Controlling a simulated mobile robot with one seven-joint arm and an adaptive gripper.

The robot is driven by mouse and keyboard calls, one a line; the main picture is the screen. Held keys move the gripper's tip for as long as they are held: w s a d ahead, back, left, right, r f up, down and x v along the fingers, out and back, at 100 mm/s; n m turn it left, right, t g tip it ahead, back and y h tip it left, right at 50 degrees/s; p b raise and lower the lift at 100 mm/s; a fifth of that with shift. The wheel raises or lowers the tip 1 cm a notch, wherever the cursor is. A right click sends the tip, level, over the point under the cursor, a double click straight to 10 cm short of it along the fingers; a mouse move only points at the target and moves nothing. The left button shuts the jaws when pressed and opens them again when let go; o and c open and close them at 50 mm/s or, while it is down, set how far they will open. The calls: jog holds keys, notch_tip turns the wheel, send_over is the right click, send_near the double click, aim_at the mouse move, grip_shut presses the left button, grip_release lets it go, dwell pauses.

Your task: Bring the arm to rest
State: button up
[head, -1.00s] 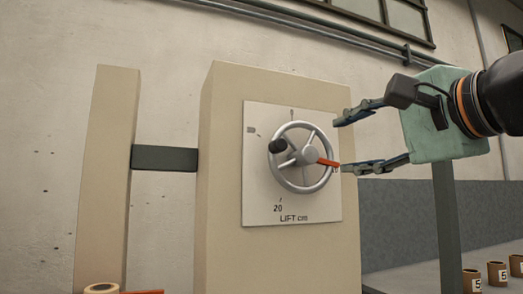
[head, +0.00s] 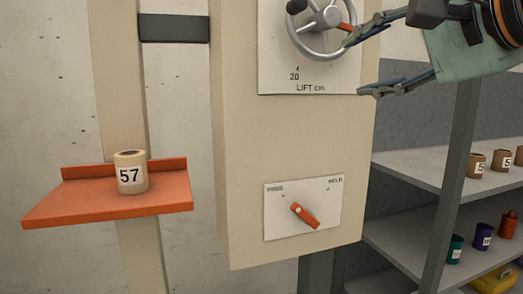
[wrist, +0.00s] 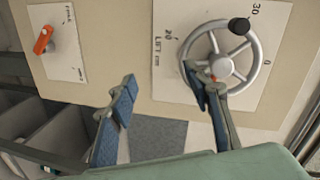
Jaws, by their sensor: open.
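My gripper (head: 356,68) is open and empty at the upper right of the head view, in front of the winder's pale housing. Its fingers also show in the wrist view (wrist: 165,95), spread wide. The silver handwheel (head: 320,45) has a dark knob and a red pointer, on a plate marked LIFT cm. In the wrist view the handwheel (wrist: 262,62) is behind one fingertip, which overlaps its rim and pointer; I cannot tell if they touch. The arm's upper part is cut off by the frame.
An orange lever (head: 305,215) sits on a plate marked FREE and HOLD. A roll marked 57 (head: 130,174) stands on the orange platform (head: 100,203) at left. A grey shelf (head: 420,172) at right holds several labelled rolls and coloured cans.

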jog(key=a+f+n+g+h, duration=0.1)
jog(key=a+f+n+g, duration=0.1)
jog(key=f, duration=0.8)
jog(key=a+f+n+g+h, duration=0.1)
jog(key=a+f+n+g, duration=0.15)
jog(key=f, duration=0.85)
jog(key=s+d+f+n+g+h, duration=0.1)
jog(key=s+f, duration=0.4)
jog(key=f, duration=0.6)
jog(key=s+d+f+n+g+h, duration=0.1)
jog(key=s+f+n+g, duration=0.3)
jog(key=f, duration=0.7)
jog(key=shift+s+d+n+h, duration=0.15)
jog(key=shift+s+n+h, duration=0.25)
jog(key=shift+n, duration=0.35)
jog(key=shift+r, duration=0.1)
